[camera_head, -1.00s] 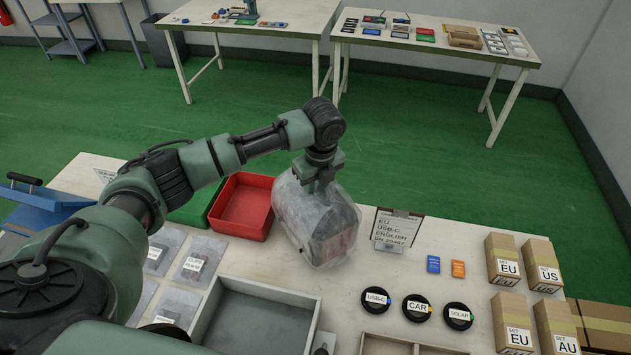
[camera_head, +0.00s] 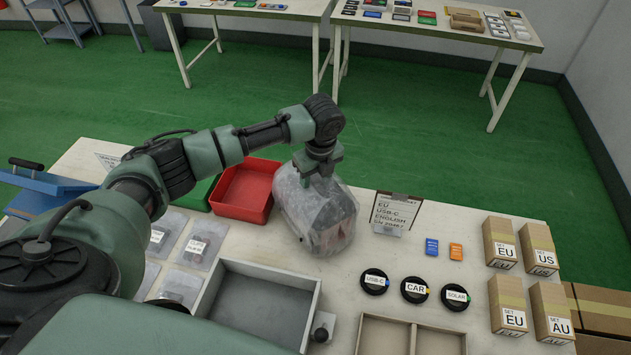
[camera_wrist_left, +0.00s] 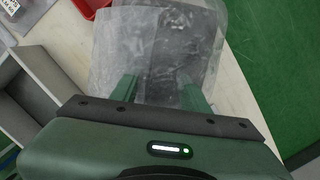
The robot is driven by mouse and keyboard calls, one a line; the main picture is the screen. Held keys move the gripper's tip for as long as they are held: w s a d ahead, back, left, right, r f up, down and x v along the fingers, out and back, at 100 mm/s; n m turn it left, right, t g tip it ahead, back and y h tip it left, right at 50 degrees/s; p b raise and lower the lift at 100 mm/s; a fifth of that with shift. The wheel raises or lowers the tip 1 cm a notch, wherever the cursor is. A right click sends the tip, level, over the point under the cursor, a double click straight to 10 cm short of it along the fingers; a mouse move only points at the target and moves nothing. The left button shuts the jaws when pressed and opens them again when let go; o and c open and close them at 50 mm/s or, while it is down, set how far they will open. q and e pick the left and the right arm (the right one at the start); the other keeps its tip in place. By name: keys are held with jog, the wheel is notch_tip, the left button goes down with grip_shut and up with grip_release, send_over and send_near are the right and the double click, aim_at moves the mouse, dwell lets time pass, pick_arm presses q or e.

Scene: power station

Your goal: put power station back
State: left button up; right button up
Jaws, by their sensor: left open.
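The power station (camera_head: 318,218) is a dark block wrapped in clear, crinkled plastic. It rests on the white table, between the red bin and the label card. My left gripper (camera_head: 319,176) is at the top of the wrapped bundle, pointing down. In the left wrist view, its two green fingers (camera_wrist_left: 160,90) stand apart over the plastic-wrapped power station (camera_wrist_left: 165,50). The jaws are open, and I cannot tell whether they touch the wrap. My right gripper is not in view.
A red bin (camera_head: 243,191) stands just left of the bundle. A grey tray (camera_head: 262,309), a wooden divided tray (camera_head: 384,330) and round coiled cables (camera_head: 415,290) lie in front. Labelled cartons (camera_head: 502,243) stand at right. Bagged items (camera_head: 200,243) lie at left.

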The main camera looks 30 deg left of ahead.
pick_arm(q)
jog(key=r, duration=0.3)
jog(key=r+b, duration=0.1)
jog(key=r, duration=0.3)
jog(key=d+r+b, duration=0.1)
jog(key=r, duration=0.2)
jog(key=shift+s+r, duration=0.2)
jog(key=shift+s, duration=0.05)
jog(key=shift+s+d+r, duration=0.1)
jog(key=shift+d+r, duration=0.05)
jog(key=shift+r, duration=0.55)
